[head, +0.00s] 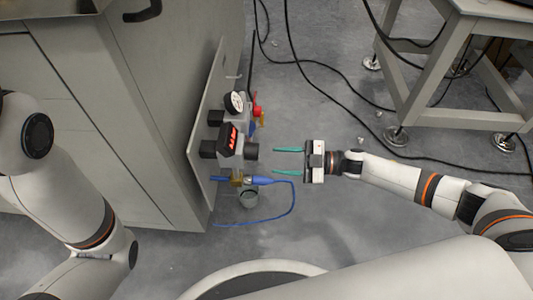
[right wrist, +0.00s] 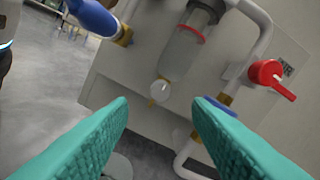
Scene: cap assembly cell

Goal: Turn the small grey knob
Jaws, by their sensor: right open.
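A small pale grey knob (right wrist: 159,91) sits under a clear bowl (right wrist: 181,52) with a red ring in the right wrist view. It shows between the fingertips of my right gripper (right wrist: 158,104), beyond them and not touching. In the head view my right gripper (head: 274,161) is open and empty, its green fingers pointing left at the fittings on the panel (head: 204,128), with a gap between. I cannot make out the small knob in the head view. My left arm shows at the left, but its gripper is out of view.
A red valve handle (right wrist: 270,75) and a blue fitting (right wrist: 93,17) flank the bowl. The panel also carries a gauge (head: 235,103), a red-lit display (head: 229,139) and a blue hose (head: 292,208). A grey stand (head: 457,70) is at upper right. Black cables cross the floor.

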